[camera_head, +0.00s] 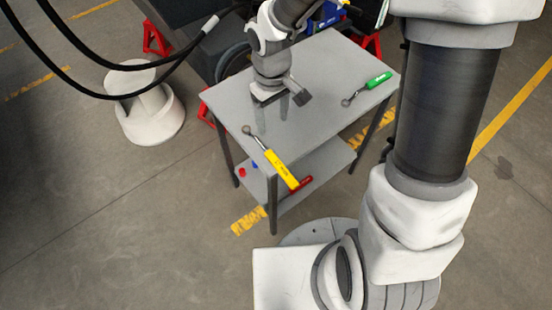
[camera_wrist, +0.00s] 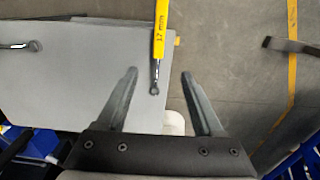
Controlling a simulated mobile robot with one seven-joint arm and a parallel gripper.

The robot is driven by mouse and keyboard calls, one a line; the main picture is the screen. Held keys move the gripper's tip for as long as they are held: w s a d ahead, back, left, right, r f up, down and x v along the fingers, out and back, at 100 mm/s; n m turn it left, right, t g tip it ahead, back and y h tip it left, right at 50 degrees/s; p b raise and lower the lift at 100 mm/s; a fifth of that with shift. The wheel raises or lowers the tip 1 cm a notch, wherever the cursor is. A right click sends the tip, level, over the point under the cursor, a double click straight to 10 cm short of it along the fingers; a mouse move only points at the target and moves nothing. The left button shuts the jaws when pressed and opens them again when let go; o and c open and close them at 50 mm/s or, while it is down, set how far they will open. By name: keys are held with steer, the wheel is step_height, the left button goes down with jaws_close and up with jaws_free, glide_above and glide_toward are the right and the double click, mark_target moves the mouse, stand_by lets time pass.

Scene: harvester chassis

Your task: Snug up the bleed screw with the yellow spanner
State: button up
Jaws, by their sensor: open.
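The yellow spanner (camera_head: 279,169) lies near the front left corner of the grey table top, its handle reaching past the edge and its metal ring end on the table. In the wrist view its yellow handle (camera_wrist: 160,38) reads "17 mm", and its ring end points down between my fingers as seen. My gripper (camera_head: 272,117) is over the table top, behind the spanner in the head view. In the wrist view my gripper (camera_wrist: 159,74) is open with two spread fingers and nothing held. I cannot make out the bleed screw in either view.
A green-handled spanner (camera_head: 376,82) lies at the table's right side. The table (camera_head: 325,110) has a lower shelf (camera_head: 320,165) holding a red-handled tool (camera_head: 301,184) and small red and blue items. A white round stand (camera_head: 150,115) is left. Red jack stands (camera_head: 156,40) stand behind. Black hoses hang upper left.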

steer(key=b, duration=0.2)
glide_above(276, 161)
steer(key=f, duration=1.2)
steer(key=shift+w+a+f, duration=0.1)
steer(key=shift+w+a, duration=0.15)
steer(key=shift+a, duration=0.1)
steer(key=shift+s+d+f, duration=0.15)
steer(key=shift+d+f, duration=0.05)
steer(key=shift+f, duration=1.15)
steer(key=shift+s+d+f, duration=0.15)
steer(key=shift+f, duration=1.15)
jaws_close()
